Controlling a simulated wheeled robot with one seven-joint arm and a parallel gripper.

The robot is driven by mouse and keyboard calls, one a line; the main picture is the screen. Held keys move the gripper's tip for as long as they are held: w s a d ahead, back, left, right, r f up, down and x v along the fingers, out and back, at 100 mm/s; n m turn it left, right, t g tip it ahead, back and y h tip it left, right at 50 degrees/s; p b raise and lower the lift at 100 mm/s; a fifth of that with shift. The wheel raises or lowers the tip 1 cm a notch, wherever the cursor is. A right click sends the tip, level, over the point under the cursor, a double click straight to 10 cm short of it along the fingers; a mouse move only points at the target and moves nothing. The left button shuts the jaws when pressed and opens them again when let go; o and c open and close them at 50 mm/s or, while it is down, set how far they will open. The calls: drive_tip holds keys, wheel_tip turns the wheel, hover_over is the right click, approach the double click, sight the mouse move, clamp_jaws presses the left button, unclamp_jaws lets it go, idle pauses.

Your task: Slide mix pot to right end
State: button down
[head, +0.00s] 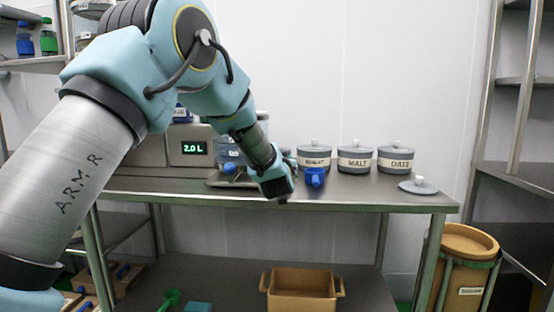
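No label reading mix pot is visible, and I cannot tell for certain which vessel it is. A bluish clear vessel (228,150) stands on the steel table (380,195), partly hidden behind my arm. My gripper (280,197) points down near the front edge of the table, right of that vessel. Its fingers are dark and small, and their opening cannot be made out. A blue scoop or cup (315,177) is just right of my gripper, apparently apart from it.
Three grey lidded pots stand at the back: one partly readable (314,162), MALT (356,161) and OATS (396,161). A loose grey lid (418,187) lies at the table's right end. A machine displaying 2.0 L (190,150) is left. A tan crate (300,290) is below.

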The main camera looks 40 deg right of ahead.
drive_tip(key=shift+s+d, duration=0.2)
drive_tip(key=shift+s, duration=0.05)
drive_tip(key=c, duration=0.6)
unclamp_jaws()
drive_tip(key=b+v, duration=0.1)
drive_tip(key=v, duration=0.9)
drive_tip(key=shift+s+a, duration=0.15)
drive_tip(key=shift+a, duration=0.2)
